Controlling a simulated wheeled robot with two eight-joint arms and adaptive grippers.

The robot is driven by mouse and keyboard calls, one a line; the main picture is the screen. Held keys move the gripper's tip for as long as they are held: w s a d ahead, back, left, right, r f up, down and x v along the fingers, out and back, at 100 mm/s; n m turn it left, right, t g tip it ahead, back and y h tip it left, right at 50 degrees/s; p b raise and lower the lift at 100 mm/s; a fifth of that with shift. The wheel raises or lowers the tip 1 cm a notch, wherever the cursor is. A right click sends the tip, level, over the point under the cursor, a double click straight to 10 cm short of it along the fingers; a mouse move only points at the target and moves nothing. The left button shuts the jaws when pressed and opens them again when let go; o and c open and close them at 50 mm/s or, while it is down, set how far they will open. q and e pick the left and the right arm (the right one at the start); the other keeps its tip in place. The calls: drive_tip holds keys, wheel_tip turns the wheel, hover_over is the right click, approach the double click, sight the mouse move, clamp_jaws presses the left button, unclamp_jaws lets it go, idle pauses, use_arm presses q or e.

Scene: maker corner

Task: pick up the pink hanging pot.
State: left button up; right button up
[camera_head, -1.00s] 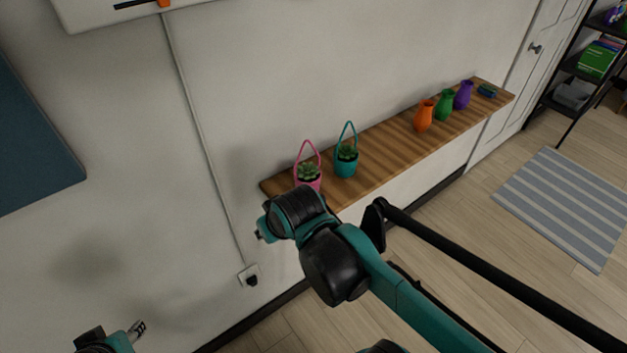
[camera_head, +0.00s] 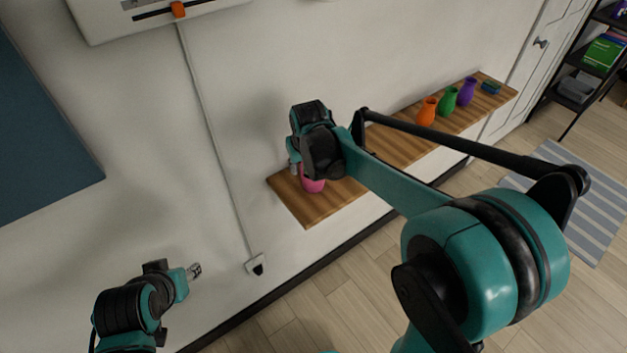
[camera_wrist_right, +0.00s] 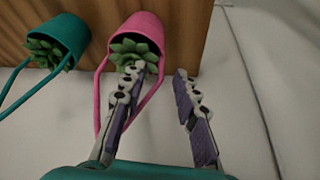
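The pink hanging pot (camera_head: 313,186) stands on the wooden shelf, largely hidden behind my right arm in the head view. The right wrist view shows the pot (camera_wrist_right: 147,27) with a green succulent and a pink loop handle (camera_wrist_right: 99,98). My right gripper (camera_wrist_right: 159,70) is open at the pot. Its left finger overlaps the plant and the handle loop; its right finger is outside the loop. One strand of the handle runs between the fingers; I cannot tell whether they touch it. My left gripper (camera_head: 194,270) is away at the lower left, its opening unclear.
A teal hanging pot (camera_wrist_right: 64,30) stands beside the pink one. The shelf (camera_head: 308,209) also holds orange (camera_head: 426,111), green (camera_head: 447,101) and purple (camera_head: 467,91) vases farther right. The wall is close behind. A socket (camera_head: 256,265) is below the shelf.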

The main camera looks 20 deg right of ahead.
sight(302, 169)
drive_tip(key=x, duration=0.3)
drive_tip(key=shift+s+f+b, duration=0.1)
drive_tip(key=shift+s+b, duration=0.05)
drive_tip(key=shift+b, duration=0.25)
drive_tip(key=shift+w+f, duration=0.25)
drive_tip(key=shift+f, duration=0.1)
drive_tip(key=shift+s+r, duration=0.1)
clamp_jaws()
wheel_tip(302, 169, up, 10)
drive_tip(key=p, duration=0.2)
drive_tip(key=shift+p, duration=0.3)
